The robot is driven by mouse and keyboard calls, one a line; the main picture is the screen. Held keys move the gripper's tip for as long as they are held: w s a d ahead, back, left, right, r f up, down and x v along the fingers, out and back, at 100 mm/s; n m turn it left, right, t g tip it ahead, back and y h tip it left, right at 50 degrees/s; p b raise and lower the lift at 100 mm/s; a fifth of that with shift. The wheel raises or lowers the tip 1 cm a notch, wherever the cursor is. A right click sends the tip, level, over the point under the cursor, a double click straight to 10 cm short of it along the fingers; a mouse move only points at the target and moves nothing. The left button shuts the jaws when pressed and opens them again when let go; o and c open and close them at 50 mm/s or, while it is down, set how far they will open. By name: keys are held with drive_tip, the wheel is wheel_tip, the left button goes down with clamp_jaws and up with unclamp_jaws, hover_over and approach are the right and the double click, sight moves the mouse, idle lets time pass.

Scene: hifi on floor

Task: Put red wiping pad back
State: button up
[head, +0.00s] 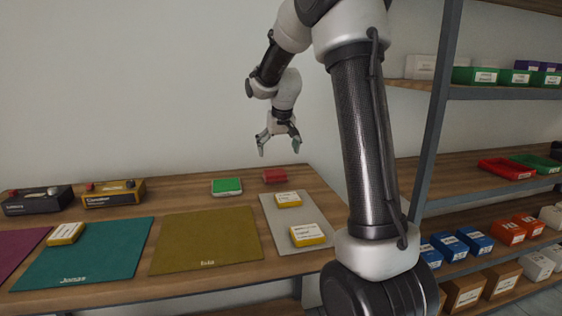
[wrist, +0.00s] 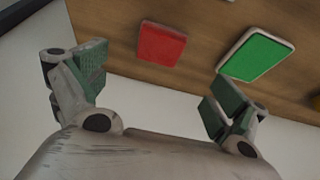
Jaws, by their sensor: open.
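The red wiping pad (head: 274,176) lies on the wooden table near its back edge, behind the grey mat. It also shows in the wrist view (wrist: 162,43), lying flat on the wood between and beyond my fingers. A green pad in a white tray or rim (head: 227,186) lies to its left in the head view; in the wrist view the green pad (wrist: 254,57) is at the right. My gripper (head: 278,152) is open and empty, above the table and apart from the red pad. Its fingers (wrist: 152,85) are spread wide in the wrist view.
A grey mat (head: 272,221) holds two yellow-and-white boxes (head: 308,235). Olive (head: 205,241), teal (head: 85,256) and purple mats lie to the left. A shelf (head: 490,93) with bins stands right.

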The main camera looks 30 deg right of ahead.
drive_tip(key=s+a+r, duration=0.3)
drive_tip(key=s+r, duration=0.2)
drive_tip(key=s, duration=0.4)
drive_tip(key=s+a+n, duration=0.1)
drive_tip(key=s+a, duration=0.1)
drive_tip(key=s, duration=1.1)
drive_tip(key=s+a+f+n+y, duration=0.1)
drive_tip(key=s+a+n, duration=0.1)
drive_tip(key=s, duration=1.2)
drive_tip(key=shift+a, duration=0.85)
drive_tip(key=shift+o, duration=0.3)
